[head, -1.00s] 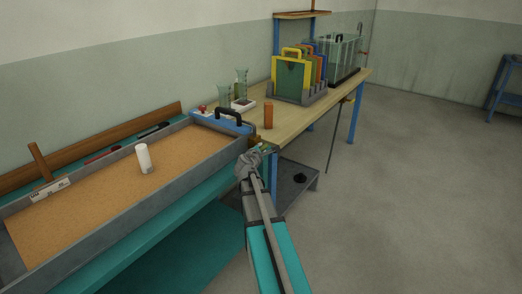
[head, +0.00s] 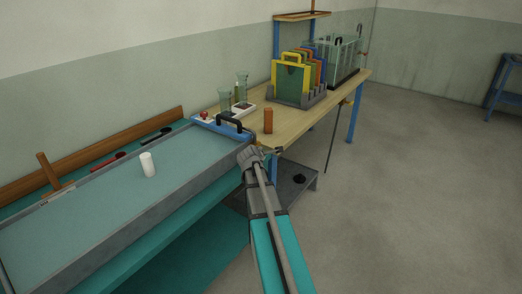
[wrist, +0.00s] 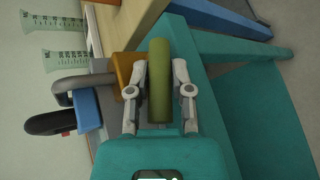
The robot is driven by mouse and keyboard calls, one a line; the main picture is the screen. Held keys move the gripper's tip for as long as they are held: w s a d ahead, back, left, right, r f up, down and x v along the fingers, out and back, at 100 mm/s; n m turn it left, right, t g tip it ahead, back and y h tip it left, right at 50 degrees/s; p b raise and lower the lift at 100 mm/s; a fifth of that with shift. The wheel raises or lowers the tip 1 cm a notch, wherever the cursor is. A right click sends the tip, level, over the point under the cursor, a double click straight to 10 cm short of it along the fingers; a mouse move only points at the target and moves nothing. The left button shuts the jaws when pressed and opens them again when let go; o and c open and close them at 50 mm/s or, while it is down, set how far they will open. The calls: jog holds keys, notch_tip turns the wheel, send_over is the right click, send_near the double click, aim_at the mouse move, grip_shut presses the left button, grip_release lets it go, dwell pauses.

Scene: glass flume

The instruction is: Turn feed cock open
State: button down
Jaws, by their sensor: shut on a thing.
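The feed cock shows in the wrist view as an orange-brown body (wrist: 122,70) with a thick olive-green lever (wrist: 159,52). My gripper (wrist: 160,75) has one finger on each side of the lever and is shut on it. In the head view my gripper (head: 250,156) is at the near right corner of the long grey-walled tray (head: 110,231) and hides most of the cock. A pale blue, water-like surface (head: 95,190) fills the tray, with a white cylinder (head: 148,164) standing in it.
A blue unit with a black handle (head: 229,124) sits at the tray's right end. The wooden bench beyond holds an orange cylinder (head: 268,120), green glass vessels (head: 241,87) and a rack of coloured plates (head: 290,80). The floor (head: 410,190) at right is clear.

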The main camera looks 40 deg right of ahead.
jog(key=y+p, duration=0.1)
jog(key=p, duration=0.1)
jog(key=r+g+y+p, duration=0.1)
jog(key=p, duration=0.1)
jog(key=shift+w+d+m+y, duration=0.1)
jog(key=shift+d+m+y, duration=0.2)
jog(key=y+p, duration=0.1)
jog(key=g+y+p, duration=0.1)
jog(key=y+p, duration=0.1)
jog(key=shift+w+d+r+m+g, duration=0.1)
jog(key=shift+d+r+m+g, duration=0.2)
jog(key=y+p, duration=0.1)
jog(key=g+y+p, duration=0.1)
jog(key=y, duration=0.1)
jog(key=shift+w+d+m, duration=0.1)
jog(key=shift+d+m, duration=0.2)
jog(key=shift+d+g+y, duration=0.15)
jog(key=shift+g+y, duration=0.35)
jog(key=shift+y, duration=0.8)
jog(key=c, duration=0.5)
grip_release()
jog(key=shift+c, duration=0.2)
